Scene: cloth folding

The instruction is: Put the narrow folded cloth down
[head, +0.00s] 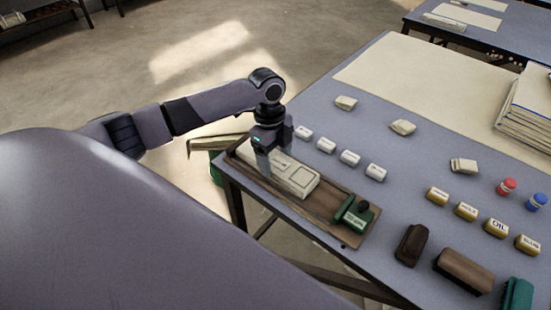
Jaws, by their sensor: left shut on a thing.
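The narrow folded cloth (298,181) is a cream, flat bundle with a stitched square near its right end. It lies lengthwise over a brown wooden tray (337,229) at the table's near left corner. My left gripper (265,172) points down at the cloth's left part and is shut on it. I cannot tell whether the cloth's underside touches the tray. The gripper's fingertips are partly hidden against the cloth. My right gripper is not in view.
A green block with a dark knob (357,216) sits at the tray's right end. Several white blocks (349,158), labelled yellow blocks (466,211) and dark brushes (463,270) stand on the blue-grey table (300,110). A large cream sheet (425,85) lies behind.

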